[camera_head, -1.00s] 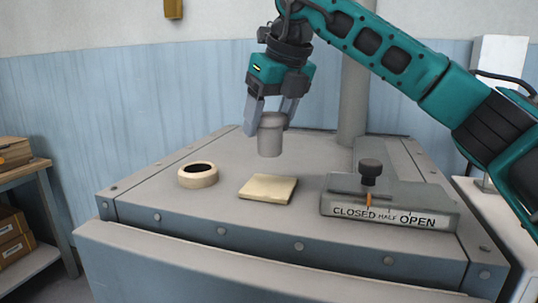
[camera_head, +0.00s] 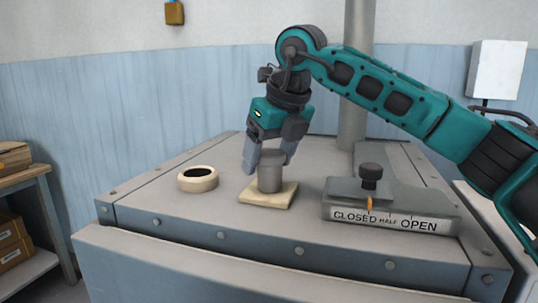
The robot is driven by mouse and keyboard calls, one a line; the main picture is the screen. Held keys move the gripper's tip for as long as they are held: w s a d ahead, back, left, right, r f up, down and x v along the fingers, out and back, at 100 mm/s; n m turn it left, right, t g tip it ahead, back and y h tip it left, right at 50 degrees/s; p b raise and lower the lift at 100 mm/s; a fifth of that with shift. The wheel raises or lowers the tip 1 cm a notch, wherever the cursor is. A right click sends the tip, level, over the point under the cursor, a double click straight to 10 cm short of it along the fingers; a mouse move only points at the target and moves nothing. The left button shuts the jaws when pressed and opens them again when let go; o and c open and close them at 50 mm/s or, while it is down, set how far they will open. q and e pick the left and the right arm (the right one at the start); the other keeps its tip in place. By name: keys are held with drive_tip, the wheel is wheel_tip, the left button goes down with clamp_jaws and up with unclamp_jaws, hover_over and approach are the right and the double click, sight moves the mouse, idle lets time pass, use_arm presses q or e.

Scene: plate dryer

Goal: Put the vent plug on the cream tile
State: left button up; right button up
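The vent plug (camera_head: 269,176) is a grey stepped cylinder in the middle of the dryer top. It stands upright, its lower end at the cream tile (camera_head: 252,195); I cannot tell for certain whether it bears on the tile. The tile is a flat square lying on the dryer top. My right gripper (camera_head: 267,158) points down at the plug, its two grey fingers on either side of the plug's upper part. Whether the fingers touch the plug is hard to see. My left gripper is not in view.
A cream ring (camera_head: 198,180) with a dark hole lies left of the tile. A damper slide with a black knob (camera_head: 370,176) and a CLOSED/HALF/OPEN label stands to the right. A vertical grey pipe (camera_head: 357,80) rises behind. The dryer top's front left is clear.

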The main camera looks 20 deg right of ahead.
drive_tip(key=shift+o, duration=1.4)
drive_tip(key=shift+r, duration=0.1)
drive_tip(key=shift+r, duration=0.25)
drive_tip(key=v, duration=1.1)
drive_tip(key=shift+s+r+p, duration=0.2)
drive_tip(key=shift+r+p, duration=0.1)
drive_tip(key=shift+r, duration=0.05)
